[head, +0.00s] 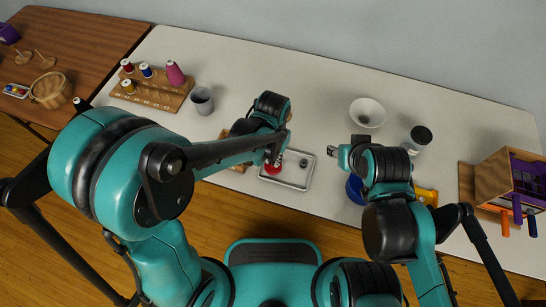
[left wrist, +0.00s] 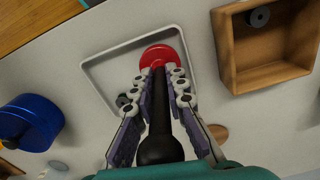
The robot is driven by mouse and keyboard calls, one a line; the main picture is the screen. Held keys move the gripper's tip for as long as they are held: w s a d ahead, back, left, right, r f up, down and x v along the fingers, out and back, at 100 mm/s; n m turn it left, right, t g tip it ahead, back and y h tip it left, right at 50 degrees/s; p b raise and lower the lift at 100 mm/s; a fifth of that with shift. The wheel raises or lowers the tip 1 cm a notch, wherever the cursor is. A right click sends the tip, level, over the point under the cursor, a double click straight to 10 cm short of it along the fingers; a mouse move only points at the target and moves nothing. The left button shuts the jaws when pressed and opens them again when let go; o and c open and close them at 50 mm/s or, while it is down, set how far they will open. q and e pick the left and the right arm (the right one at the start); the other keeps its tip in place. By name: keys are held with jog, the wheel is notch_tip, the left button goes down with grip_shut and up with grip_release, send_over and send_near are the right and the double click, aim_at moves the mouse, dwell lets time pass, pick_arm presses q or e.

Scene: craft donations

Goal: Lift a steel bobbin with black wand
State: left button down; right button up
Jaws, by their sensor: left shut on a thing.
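My left gripper (head: 277,152) is shut on the black wand (left wrist: 160,115), which has a rounded black handle end and a red disc tip. The left wrist view shows its fingers (left wrist: 165,85) on either side of the shaft. The red tip (head: 273,168) is over the left part of a shallow metal tray (head: 290,184); I cannot tell whether it touches the tray. A small grey bobbin (head: 304,163) is in the tray, apart from the red tip. My right gripper (head: 333,151) is beyond the tray's right side, its jaw state unclear.
A wooden box (left wrist: 228,55) holding a dark grey round piece (left wrist: 258,17) is beside the tray. A blue round container (head: 354,190) is on the tray's other side. A white bowl (head: 367,113), grey cup (head: 202,100) and thread rack (head: 150,92) stand farther back.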

pick_arm(q)
jog(key=shift+r, duration=0.1)
notch_tip(320, 180, up, 7)
jog(key=p, duration=0.5)
jog(key=shift+p, duration=0.3)
dwell(0.5)
